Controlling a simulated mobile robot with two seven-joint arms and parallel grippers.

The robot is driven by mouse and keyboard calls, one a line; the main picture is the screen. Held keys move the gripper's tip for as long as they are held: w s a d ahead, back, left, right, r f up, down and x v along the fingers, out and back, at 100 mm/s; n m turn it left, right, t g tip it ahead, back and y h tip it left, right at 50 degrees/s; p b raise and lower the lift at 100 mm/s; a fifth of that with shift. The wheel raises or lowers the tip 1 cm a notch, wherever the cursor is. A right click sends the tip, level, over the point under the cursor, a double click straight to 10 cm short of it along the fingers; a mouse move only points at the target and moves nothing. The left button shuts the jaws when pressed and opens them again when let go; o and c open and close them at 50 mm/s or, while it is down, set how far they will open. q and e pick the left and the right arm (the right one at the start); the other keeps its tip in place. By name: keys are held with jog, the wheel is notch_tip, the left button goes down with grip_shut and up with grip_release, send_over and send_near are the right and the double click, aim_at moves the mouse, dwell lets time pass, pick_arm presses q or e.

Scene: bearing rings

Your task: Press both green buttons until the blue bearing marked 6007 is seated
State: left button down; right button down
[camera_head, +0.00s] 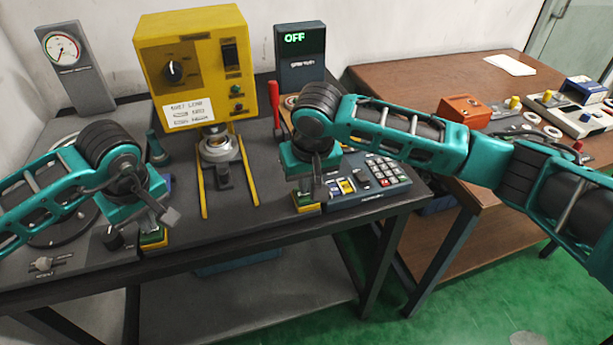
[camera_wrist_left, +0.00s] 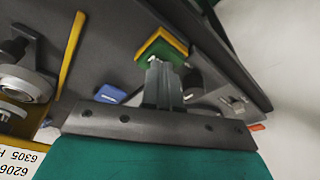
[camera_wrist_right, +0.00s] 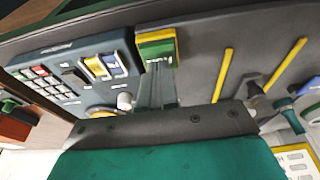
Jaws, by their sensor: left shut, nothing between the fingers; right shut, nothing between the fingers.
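The left green button (camera_head: 153,238) sits on a yellow block at the table's front edge; it also shows in the left wrist view (camera_wrist_left: 163,47). My left gripper (camera_head: 168,214) is shut and empty, its tips close above that button. The right green button (camera_head: 306,198) also shows in the right wrist view (camera_wrist_right: 156,49). My right gripper (camera_head: 319,190) is shut and empty, its tips close by it. Whether either touches is unclear. A metallic ring (camera_head: 218,149) sits under the yellow press (camera_head: 195,70). I cannot make out blue colour or a 6007 mark on it.
Two yellow rails (camera_head: 253,171) flank the front of the press. A display (camera_head: 297,45) reads OFF. A keypad panel (camera_head: 368,181) lies beside my right gripper. A gauge (camera_head: 64,50) stands back left. A brown table (camera_head: 420,80) holds several items at right.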

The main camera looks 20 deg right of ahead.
jog(key=shift+f, duration=0.4)
jog(key=shift+r, duration=0.2)
pick_arm(q)
jog(key=shift+f, duration=0.15)
pick_arm(e)
jog(key=shift+f, duration=0.2)
